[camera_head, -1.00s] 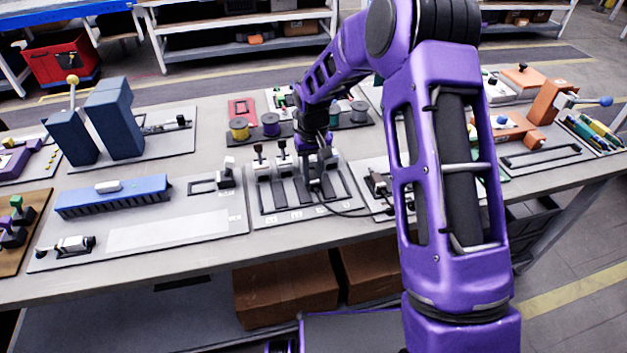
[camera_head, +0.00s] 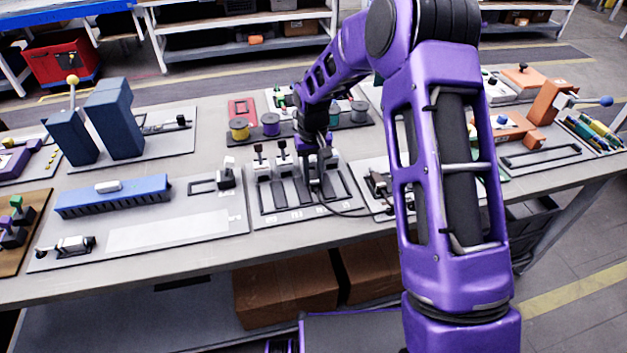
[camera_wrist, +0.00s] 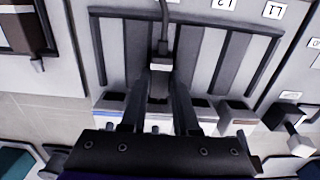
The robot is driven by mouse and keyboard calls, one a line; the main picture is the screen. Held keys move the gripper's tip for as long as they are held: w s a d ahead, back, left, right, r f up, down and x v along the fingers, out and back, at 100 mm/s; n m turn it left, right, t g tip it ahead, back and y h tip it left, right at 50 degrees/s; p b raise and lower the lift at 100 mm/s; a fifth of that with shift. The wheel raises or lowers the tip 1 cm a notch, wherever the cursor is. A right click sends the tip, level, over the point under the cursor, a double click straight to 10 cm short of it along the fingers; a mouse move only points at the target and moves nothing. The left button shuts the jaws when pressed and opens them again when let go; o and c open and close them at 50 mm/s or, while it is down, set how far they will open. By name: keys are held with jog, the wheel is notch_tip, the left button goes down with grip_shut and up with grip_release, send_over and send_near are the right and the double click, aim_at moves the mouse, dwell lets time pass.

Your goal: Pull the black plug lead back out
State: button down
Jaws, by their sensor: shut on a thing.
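The black plug lead (camera_wrist: 163,20) runs to a small plug (camera_wrist: 160,66) with a pale grey end, at the middle slot of the panel in the wrist view. My gripper (camera_wrist: 158,92) is shut on the plug, with one dark finger on each side of it. In the head view my gripper (camera_head: 315,178) is low over the grey slotted panel (camera_head: 262,215). The lead (camera_head: 350,213) curves from there to the right across the panel. Whether the plug is still seated in a socket is hidden by my fingers.
Black-handled levers (camera_head: 259,155) stand close left of my gripper. A blue ribbed block (camera_head: 113,196) lies on the board to the left. The table's front strip is clear.

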jog(key=shift+s, duration=0.2)
jog(key=shift+s+d, duration=0.25)
jog(key=shift+s, duration=0.8)
jog(key=c, duration=0.6)
grip_release()
jog(key=shift+c, duration=0.2)
jog(key=shift+r, duration=0.1)
jog(key=shift+r+p, duration=2.05)
jog(key=shift+r, duration=1.35)
